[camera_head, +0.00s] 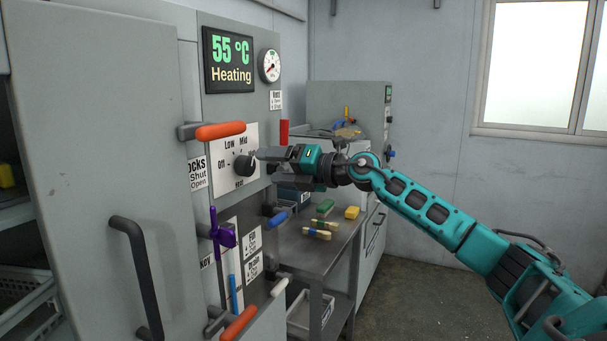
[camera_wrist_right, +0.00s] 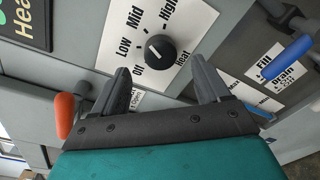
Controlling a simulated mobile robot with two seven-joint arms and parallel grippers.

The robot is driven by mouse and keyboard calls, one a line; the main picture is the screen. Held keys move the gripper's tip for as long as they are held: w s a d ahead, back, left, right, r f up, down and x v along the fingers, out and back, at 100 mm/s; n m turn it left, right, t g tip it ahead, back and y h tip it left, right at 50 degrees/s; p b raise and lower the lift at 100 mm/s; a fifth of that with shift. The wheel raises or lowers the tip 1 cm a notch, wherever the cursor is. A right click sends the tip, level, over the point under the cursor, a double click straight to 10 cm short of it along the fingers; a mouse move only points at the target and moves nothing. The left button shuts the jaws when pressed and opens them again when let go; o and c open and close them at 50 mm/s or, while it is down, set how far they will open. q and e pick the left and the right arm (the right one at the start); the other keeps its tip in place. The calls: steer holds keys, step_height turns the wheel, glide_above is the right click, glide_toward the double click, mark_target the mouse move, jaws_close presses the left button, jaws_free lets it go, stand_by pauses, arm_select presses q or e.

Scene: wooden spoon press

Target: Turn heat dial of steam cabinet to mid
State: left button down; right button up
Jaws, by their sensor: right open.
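The heat dial (camera_head: 243,166) is a black round knob on a white plate marked Off, Low, Mid and High, on the front of the grey steam cabinet (camera_head: 105,130). It also shows in the right wrist view (camera_wrist_right: 159,48), where a pale mark on its face is too small to read surely. My right gripper (camera_head: 262,156) is right in front of the dial. In the wrist view its two fingers (camera_wrist_right: 163,68) are spread, one on each side of the space below the knob, and nothing is between them. My left gripper is out of view.
A display (camera_head: 229,62) reads 55 °C Heating, beside a round gauge (camera_head: 269,66). An orange handle (camera_head: 220,131) sticks out above the dial plate. A blue handle (camera_head: 277,220) and a purple handle (camera_head: 222,236) sit lower. A metal table (camera_head: 310,250) with brushes stands behind.

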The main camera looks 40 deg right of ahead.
steer(key=b+v, duration=0.5)
steer(key=v, duration=0.2)
steer(key=shift+s+b, duration=0.25)
steer(key=shift+b, duration=0.1)
steer(key=shift+f, duration=0.1)
